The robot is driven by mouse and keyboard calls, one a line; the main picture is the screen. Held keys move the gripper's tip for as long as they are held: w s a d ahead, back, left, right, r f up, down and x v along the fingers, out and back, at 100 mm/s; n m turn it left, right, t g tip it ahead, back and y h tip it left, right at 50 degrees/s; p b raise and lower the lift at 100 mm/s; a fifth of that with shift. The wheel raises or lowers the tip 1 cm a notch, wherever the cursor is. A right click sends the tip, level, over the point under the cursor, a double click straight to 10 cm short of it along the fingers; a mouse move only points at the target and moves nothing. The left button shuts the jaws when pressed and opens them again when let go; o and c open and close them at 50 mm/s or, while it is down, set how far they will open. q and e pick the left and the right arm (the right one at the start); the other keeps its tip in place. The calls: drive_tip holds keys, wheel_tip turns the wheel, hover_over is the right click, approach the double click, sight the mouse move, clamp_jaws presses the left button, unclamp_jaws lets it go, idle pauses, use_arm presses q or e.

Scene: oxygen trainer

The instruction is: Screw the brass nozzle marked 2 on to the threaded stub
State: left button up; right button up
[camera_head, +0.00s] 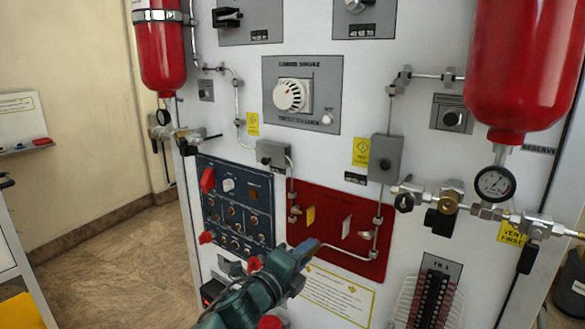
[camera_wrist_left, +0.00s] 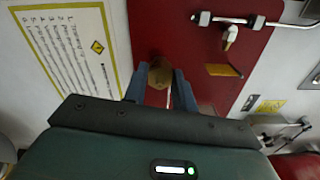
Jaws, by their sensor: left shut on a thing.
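My left gripper (camera_head: 309,247) reaches up from the bottom of the head view to the lower edge of the red panel (camera_head: 330,212). Its blue fingers are shut on a small brass piece, the nozzle (camera_wrist_left: 159,74), which also shows at the fingertips in the head view. No number can be read on it. A thin metal pipe (camera_head: 350,251) runs along the panel's lower part towards the fingertips. I cannot make out the threaded stub, or whether the nozzle touches anything. My right gripper is not in view.
A gauge (camera_head: 495,184) and valves stand out at the right. Open floor (camera_head: 110,255) lies left.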

use_arm(q)
drive_tip(key=shift+r+m+p, duration=0.1)
drive_tip(key=shift+m+p, duration=0.2)
drive_tip(key=shift+m, duration=1.7)
drive_tip(key=o, duration=0.6)
drive_tip(key=shift+m+p, duration=0.3)
drive_tip(key=shift+m, duration=0.3)
drive_tip(key=shift+c, duration=0.2)
drive_tip(key=o, duration=0.5)
